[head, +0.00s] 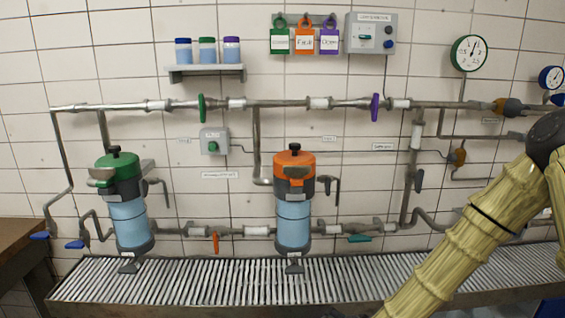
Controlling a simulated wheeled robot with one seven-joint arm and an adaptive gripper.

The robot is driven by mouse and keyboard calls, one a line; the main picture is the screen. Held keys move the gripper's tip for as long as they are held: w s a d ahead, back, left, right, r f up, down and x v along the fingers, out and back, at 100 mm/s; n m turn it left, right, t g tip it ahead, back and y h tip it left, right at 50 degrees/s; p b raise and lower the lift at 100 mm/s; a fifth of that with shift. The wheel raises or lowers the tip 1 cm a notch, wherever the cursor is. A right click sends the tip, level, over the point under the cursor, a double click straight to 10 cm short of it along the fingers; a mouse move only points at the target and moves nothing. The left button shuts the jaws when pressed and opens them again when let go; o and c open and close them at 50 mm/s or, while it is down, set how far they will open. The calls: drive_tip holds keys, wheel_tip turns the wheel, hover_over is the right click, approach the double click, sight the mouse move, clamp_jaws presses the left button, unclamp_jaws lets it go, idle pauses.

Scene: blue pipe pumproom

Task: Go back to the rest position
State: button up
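My arm (470,232), yellow and ribbed like bamboo, rises from the bottom edge to a dark joint (548,137) at the right edge. From there another yellow link runs down out of the picture. My gripper is not in view, so I cannot see whether it is open or shut. My arm hides part of the pipework and the grating at the right.
A green-topped filter (127,215) and an orange-topped filter (293,220) stand at the slatted grating (200,280). Pipes (280,103) with valves run along the tiled wall. A control box (371,33) and gauge (468,53) hang above. A brown bench (20,240) is at left.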

drive_tip(key=s+d+f+n+g, duration=0.2)
drive_tip(key=s+f, duration=0.4)
drive_tip(key=s, duration=0.6)
drive_tip(key=s+d+f+n+g+h, duration=0.1)
drive_tip(key=s+f, duration=0.5)
drive_tip(key=s, duration=0.6)
drive_tip(key=s+d+f+n+g+h, duration=0.1)
drive_tip(key=s+d+f+n+g, duration=0.2)
drive_tip(key=s+f, duration=0.4)
drive_tip(key=s+n+g+p, duration=0.1)
drive_tip(key=s+g, duration=0.1)
drive_tip(key=s, duration=0.2)
drive_tip(key=shift+s+d, duration=0.15)
drive_tip(key=shift+s, duration=0.25)
